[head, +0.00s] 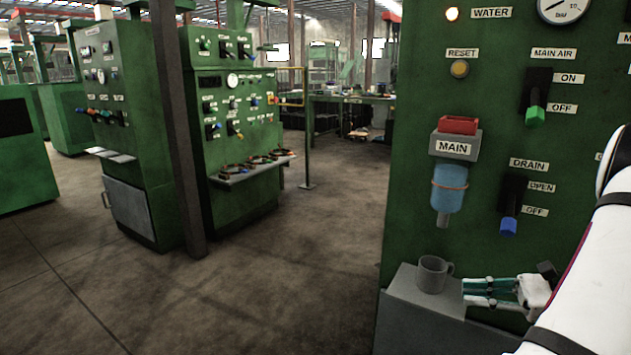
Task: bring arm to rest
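My white arm comes in from the right edge in the head view. My gripper (466,293) is low at the right, in front of the green panel, with its fingers pointing left. The fingers look parallel with a gap between the tips, and nothing shows between them. A grey mug (432,275) stands upright on a grey ledge (405,297), just left of the fingertips. Its handle faces right, towards my gripper. Whether the fingertips touch the ledge cannot be told.
The green panel (420,130) carries a blue bottle (449,188) under a MAIN holder, a green-tipped lever (534,115) and a blue-tipped lever (509,225). Other green machines (245,110) stand at the left. The floor (300,270) between is clear.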

